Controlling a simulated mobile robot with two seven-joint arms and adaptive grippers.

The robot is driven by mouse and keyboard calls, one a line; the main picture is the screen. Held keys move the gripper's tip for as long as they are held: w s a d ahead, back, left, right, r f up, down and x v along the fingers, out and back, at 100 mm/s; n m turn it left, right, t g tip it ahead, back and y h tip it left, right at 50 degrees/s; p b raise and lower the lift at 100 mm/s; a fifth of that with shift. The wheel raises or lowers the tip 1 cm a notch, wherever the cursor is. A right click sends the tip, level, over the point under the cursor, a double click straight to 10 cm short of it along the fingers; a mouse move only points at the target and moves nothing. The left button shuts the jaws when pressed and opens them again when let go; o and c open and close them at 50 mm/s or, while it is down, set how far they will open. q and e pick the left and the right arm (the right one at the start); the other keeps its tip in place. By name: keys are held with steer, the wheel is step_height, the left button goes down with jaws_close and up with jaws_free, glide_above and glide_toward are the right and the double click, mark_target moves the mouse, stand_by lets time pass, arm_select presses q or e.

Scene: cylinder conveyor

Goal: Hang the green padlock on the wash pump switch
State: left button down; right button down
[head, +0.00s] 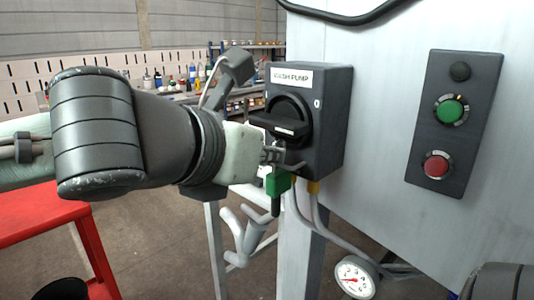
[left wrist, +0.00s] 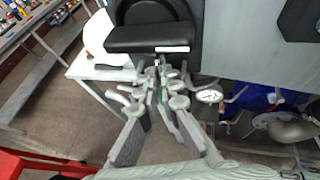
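The wash pump switch (head: 325,120) is a dark grey box with a black rotary handle (head: 280,126) and a "WASH PUMP" label. My left gripper (head: 274,158) is just below the handle, its fingers close together. The green padlock (head: 278,183) is at the fingertips, its body hanging below them with a dark piece underneath. In the left wrist view the fingers (left wrist: 160,88) close in just under the handle (left wrist: 150,38), and a thin green strip shows between them. The shackle is mostly hidden; I cannot tell whether it passes through the handle. My right gripper is out of view.
A panel with a green button (head: 449,111) and a red button (head: 436,166) is on the cabinet to the right. A gauge (head: 355,278) and grey cables are below the switch. A red table (head: 45,222) stands at left.

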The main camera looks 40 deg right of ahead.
mark_target(272, 177)
arm_select(q)
steer(key=shift+f, duration=0.15)
stand_by(0.5)
steer(key=shift+s+a+f+b, duration=0.1)
steer(key=shift+a+f+b, duration=0.1)
steer(key=shift+f+b, duration=1)
steer(key=shift+f+p, duration=0.3)
steer(key=c, duration=1.7)
jaws_free()
steer(key=shift+d, duration=0.1)
steer(key=shift+o, duration=0.3)
steer(key=shift+d, duration=0.2)
steer(key=shift+a+r, duration=0.1)
